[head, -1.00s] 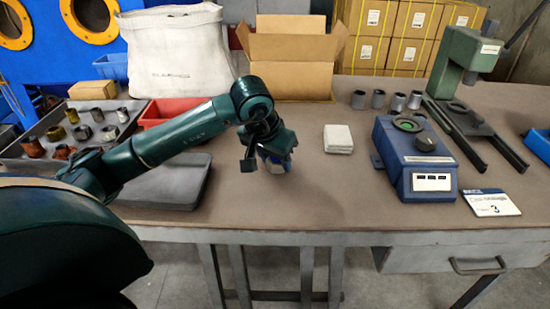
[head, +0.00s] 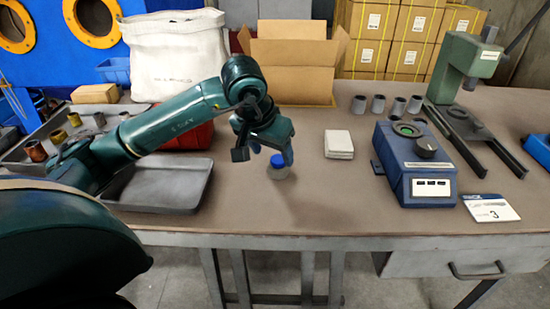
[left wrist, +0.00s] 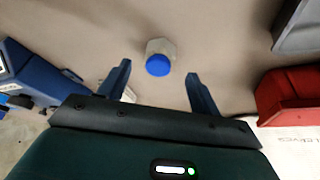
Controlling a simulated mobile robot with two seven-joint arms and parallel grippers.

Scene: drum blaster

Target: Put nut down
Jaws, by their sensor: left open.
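A small piece with a pale grey body and a round bright blue top (head: 280,172) stands on the brown table. It may be the nut, but I cannot make out its form for certain. It also shows in the left wrist view (left wrist: 160,50), where the body looks six-sided. My left gripper (head: 270,146) is just above it. In the left wrist view, my gripper's fingers (left wrist: 160,80) are spread wide, with the piece apart from them, beyond and between the tips. My right gripper is not in view.
An empty grey tray (head: 165,186) lies left, beside a red bin (head: 190,137) and a tray of metal parts (head: 28,166). A white cloth stack (head: 338,142), a blue device (head: 415,165) and a green press (head: 468,62) stand right. The table's front middle is clear.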

